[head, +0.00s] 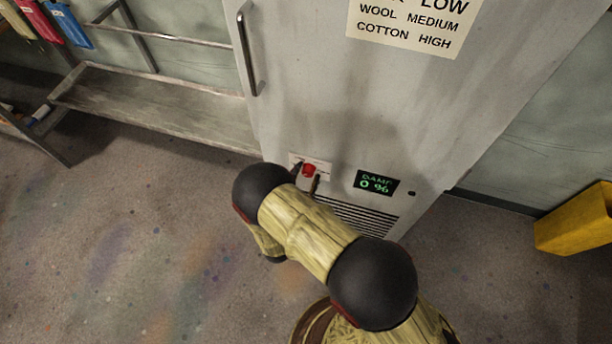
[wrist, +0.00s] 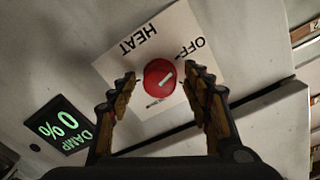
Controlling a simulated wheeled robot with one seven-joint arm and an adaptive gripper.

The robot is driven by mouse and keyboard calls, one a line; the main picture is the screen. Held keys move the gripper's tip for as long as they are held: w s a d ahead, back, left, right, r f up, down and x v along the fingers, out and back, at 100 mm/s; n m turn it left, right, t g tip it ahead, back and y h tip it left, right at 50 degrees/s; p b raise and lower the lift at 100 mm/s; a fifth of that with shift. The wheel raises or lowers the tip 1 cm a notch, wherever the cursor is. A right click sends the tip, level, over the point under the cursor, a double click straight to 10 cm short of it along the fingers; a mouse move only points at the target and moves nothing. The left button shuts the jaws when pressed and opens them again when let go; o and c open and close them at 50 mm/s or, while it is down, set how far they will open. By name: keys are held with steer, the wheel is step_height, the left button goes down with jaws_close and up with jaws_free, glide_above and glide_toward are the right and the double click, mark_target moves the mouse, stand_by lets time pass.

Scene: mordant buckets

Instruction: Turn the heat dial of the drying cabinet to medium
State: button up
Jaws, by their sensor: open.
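The drying cabinet (head: 325,75) is a tall pale grey cabinet with a vertical handle on its front. Its heat dial (head: 309,170) is a small red knob on a white label plate low on the front. In the wrist view the dial (wrist: 160,78) is round and red with a white pointer line, which slants toward the printed word OFF. The word HEAT is on the other side of the plate. My gripper (wrist: 160,84) is open, with one finger on each side of the dial; I cannot tell whether either touches it. In the head view my arm hides most of the gripper.
A green display (head: 377,183) reading DAMP 0 % sits right of the dial, above a vent grille (head: 355,215). A sign (head: 410,25) higher up reads WOOL MEDIUM, COTTON HIGH. A metal rack (head: 150,100) stands left, a yellow container (head: 577,222) right. Floor at left is clear.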

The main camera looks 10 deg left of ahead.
steer(key=shift+c, duration=0.7)
steer(key=c, duration=1)
